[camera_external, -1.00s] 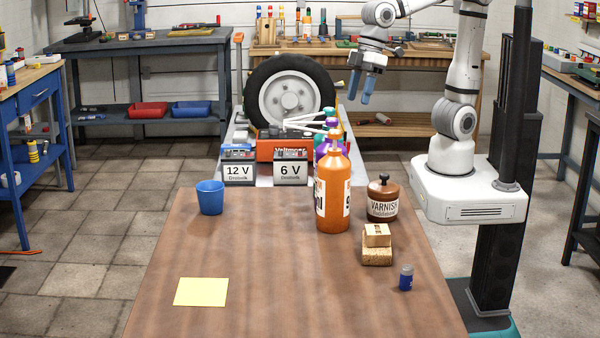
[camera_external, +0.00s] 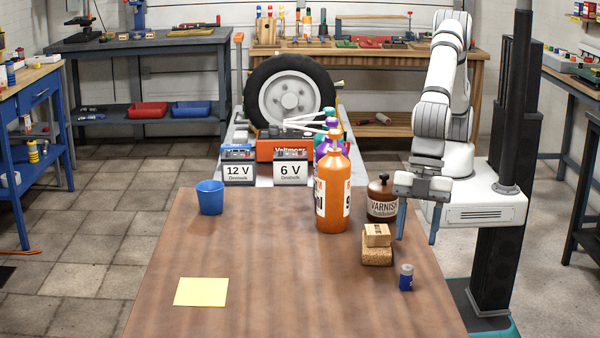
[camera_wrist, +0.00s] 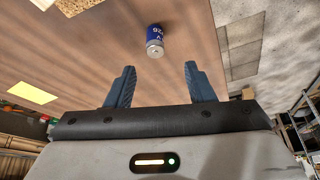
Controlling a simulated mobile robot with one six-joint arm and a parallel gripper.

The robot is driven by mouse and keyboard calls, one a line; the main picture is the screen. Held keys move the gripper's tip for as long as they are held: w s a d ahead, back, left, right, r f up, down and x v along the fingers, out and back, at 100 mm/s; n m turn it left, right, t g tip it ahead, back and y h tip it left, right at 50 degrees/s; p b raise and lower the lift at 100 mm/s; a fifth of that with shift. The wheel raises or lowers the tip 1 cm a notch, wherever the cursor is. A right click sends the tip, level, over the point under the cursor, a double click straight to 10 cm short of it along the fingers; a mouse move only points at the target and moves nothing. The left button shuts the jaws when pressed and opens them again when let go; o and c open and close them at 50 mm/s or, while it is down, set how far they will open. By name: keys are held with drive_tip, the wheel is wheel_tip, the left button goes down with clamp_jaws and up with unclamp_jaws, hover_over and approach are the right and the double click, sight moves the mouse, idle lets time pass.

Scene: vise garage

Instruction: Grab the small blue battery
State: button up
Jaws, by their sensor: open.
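The small blue battery (camera_external: 406,278) stands upright near the right edge of the brown table, with a grey top. In the wrist view the battery (camera_wrist: 154,38) shows beyond the fingertips, roughly between their lines. My gripper (camera_external: 418,242) is open and empty, its two blue fingers pointing down. It hangs above and behind the battery, at the table's right side, and does not touch it. The wrist view shows the open fingers of my gripper (camera_wrist: 159,66) wide apart with nothing between them.
A block on a sponge-like block (camera_external: 377,255) stands left of the battery. The varnish jar (camera_external: 382,204) and an orange bottle (camera_external: 336,195) stand behind them. A blue cup (camera_external: 210,198) and a yellow paper (camera_external: 201,292) are on the left. The table's middle is clear.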

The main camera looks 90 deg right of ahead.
sight(408, 266)
drive_tip(key=x, duration=0.8)
drive_tip(key=shift+w, duration=0.3)
clamp_jaws()
